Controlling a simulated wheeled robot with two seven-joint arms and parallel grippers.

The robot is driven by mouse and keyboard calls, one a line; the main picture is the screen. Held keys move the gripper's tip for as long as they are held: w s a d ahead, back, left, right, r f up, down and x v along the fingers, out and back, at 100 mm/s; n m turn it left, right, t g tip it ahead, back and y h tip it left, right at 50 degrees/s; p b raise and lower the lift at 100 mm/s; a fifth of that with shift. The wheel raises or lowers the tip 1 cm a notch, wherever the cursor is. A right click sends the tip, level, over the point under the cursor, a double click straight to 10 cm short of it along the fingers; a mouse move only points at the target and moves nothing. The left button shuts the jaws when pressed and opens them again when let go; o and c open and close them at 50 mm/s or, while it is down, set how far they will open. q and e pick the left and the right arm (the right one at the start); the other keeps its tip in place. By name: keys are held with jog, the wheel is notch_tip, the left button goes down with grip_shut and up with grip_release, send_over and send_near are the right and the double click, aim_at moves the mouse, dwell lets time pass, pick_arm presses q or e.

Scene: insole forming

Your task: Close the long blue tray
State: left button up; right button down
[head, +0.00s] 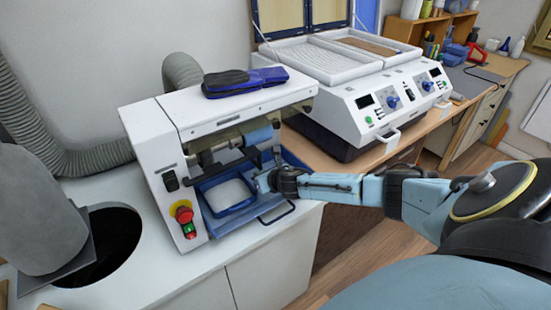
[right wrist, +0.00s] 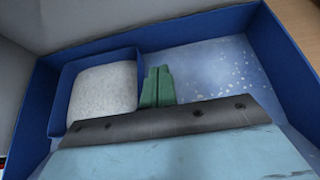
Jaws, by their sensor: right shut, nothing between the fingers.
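The long blue tray (head: 268,205) sticks out from the lower opening of the white grinding machine (head: 160,150), with a handle (head: 278,213) on its front. In the right wrist view its blue wall (right wrist: 205,28) and speckled floor show. A smaller blue box (right wrist: 62,95) with whitish granular material (right wrist: 103,92) sits inside it. My right gripper (head: 263,181) is over the right part of the tray beside the small box. Its green fingertips (right wrist: 158,72) are together with nothing between them. Whether they touch the tray cannot be told. My left gripper is not in view.
A blue and black insole pair (head: 245,80) lies on top of the machine. A white two-bed heater (head: 350,90) stands behind to the right. A grey hose (head: 90,155) and a dark round hole (head: 105,232) are at left. The white counter (head: 180,275) in front is clear.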

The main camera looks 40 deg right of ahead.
jog(key=shift+p+v, duration=0.4)
jog(key=shift+v, duration=3.1)
jog(key=shift+a, duration=0.1)
jog(key=shift+f, duration=0.1)
